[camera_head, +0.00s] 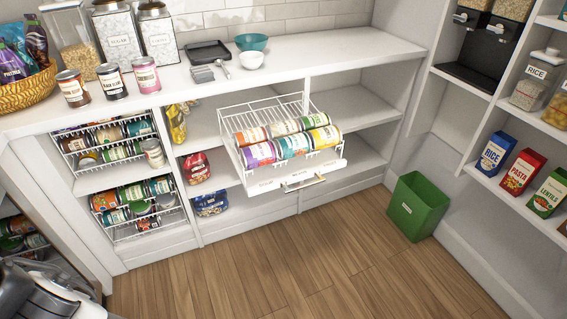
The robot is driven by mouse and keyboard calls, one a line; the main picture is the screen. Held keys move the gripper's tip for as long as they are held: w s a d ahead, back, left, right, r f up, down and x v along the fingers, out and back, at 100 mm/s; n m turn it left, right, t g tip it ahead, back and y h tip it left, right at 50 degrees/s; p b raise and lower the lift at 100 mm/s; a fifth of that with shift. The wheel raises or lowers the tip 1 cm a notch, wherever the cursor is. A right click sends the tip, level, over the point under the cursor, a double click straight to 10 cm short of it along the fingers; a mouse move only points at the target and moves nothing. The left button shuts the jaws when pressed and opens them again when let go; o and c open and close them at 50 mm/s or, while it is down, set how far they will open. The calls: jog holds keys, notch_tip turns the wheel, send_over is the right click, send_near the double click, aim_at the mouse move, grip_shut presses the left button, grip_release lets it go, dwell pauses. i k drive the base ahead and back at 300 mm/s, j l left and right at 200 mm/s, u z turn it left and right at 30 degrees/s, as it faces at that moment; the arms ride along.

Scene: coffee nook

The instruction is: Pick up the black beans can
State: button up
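Three cans stand upright in a row on the white counter at the upper left. The middle one is a dark can with a white label band (112,81), and it looks like the black beans can, though its print is very small. A brown-red can (73,89) stands to its left and a pink can (145,76) to its right. Grey and black parts of my own body show at the bottom left corner, well below the cans. I cannot make out my gripper's fingers there.
A black tray (208,51) and bowls lie farther right. A pulled-out drawer (296,177) of cans juts over the floor. A green bin (417,207) stands right. The wooden floor (290,265) is open.

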aim_at(111, 78)
jog(key=i+j+u, duration=0.2)
jog(key=i, duration=0.2)
jog(key=i+j+u, duration=0.2)
jog(key=i, duration=0.25)
jog(key=i+j+u, duration=0.2)
jog(key=i+j, duration=0.1)
jog(key=i, duration=0.1)
